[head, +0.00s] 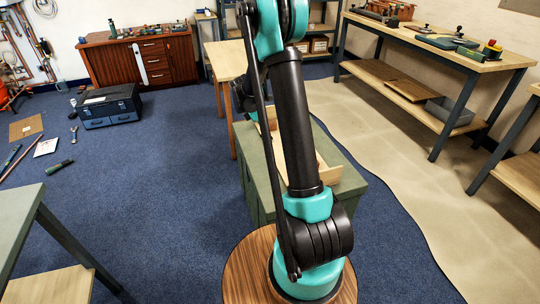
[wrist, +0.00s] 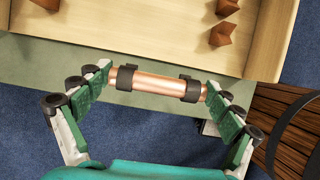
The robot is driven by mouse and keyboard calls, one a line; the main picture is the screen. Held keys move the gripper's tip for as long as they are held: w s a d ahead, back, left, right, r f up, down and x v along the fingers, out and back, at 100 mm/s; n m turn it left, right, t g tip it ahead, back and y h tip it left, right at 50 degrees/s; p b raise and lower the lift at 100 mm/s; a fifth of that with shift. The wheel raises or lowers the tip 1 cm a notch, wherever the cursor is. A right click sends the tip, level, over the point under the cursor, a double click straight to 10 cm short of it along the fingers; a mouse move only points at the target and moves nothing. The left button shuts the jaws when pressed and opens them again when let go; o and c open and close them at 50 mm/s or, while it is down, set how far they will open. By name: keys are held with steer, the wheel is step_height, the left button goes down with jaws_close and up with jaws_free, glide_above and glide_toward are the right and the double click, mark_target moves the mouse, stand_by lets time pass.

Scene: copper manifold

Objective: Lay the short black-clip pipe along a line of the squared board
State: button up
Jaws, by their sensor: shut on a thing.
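My gripper (wrist: 160,86) is shut on a short copper pipe (wrist: 158,84) in the wrist view. The pipe lies crosswise between the two fingertips, which press on its ends. It carries two black clips, a left one (wrist: 125,77) and a right one (wrist: 191,89). It appears just outside the near wall of a wooden tray (wrist: 130,57), over the green top (wrist: 45,55). In the head view the gripper and pipe are hidden behind my arm. I cannot make out a squared board in either view.
Brown angular pieces (wrist: 221,32) lie in the tray. In the head view the tray (head: 343,180) sits on a green cabinet (head: 258,182). A wooden table (head: 228,60) stands behind, workbenches (head: 505,63) at right.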

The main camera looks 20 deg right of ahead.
step_height(320, 180, down, 13)
steer(key=shift+f, duration=0.1)
stand_by(0.4)
steer(key=shift+f, duration=0.1)
steer(key=o, duration=0.9)
steer(key=shift+c, duration=0.2)
